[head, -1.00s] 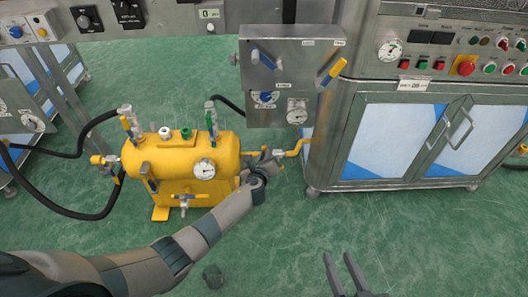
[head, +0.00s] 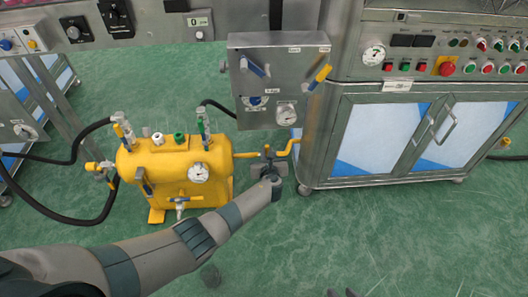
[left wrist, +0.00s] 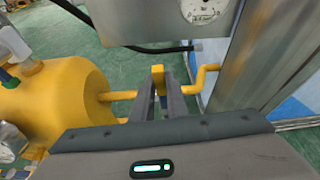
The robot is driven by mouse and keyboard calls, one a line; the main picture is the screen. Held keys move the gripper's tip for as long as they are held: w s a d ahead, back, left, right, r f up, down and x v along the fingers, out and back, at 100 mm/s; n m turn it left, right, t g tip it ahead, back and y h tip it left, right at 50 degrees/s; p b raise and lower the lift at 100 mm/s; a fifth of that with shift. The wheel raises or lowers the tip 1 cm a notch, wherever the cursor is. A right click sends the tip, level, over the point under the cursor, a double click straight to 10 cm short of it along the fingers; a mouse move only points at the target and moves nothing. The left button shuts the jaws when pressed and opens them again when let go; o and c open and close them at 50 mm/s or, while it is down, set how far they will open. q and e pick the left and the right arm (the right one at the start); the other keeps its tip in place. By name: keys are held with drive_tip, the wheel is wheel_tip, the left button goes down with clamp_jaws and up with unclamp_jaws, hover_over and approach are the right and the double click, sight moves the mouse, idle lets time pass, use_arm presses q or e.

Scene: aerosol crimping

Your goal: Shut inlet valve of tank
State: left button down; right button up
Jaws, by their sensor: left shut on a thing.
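The yellow tank (head: 180,165) stands on the floor at left, and its right end shows in the left wrist view (left wrist: 60,95). A yellow pipe (head: 284,150) runs from it to the steel cabinet. My left gripper (head: 268,158) is at this pipe, right of the tank. In the left wrist view its fingers (left wrist: 158,88) are shut on a yellow valve handle (left wrist: 158,72), which stands up between them across the pipe line. The valve body is hidden behind the fingers. Only the tips of my right gripper (head: 342,293) show at the bottom edge, apart and empty.
A steel panel (head: 280,80) with levers and a gauge hangs just above and behind the pipe. The steel cabinet (head: 385,135) stands close at right. Black hoses (head: 60,160) run at the tank's left. Green floor in front is clear.

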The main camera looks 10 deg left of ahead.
use_arm(q)
drive_tip(key=shift+d+m, duration=0.35)
drive_tip(key=shift+m, duration=0.05)
use_arm(e)
drive_tip(key=shift+d, duration=0.25)
drive_tip(key=shift+s+f, duration=0.1)
use_arm(q)
drive_tip(key=c, duration=1.7)
unclamp_jaws()
drive_tip(key=shift+c, duration=0.2)
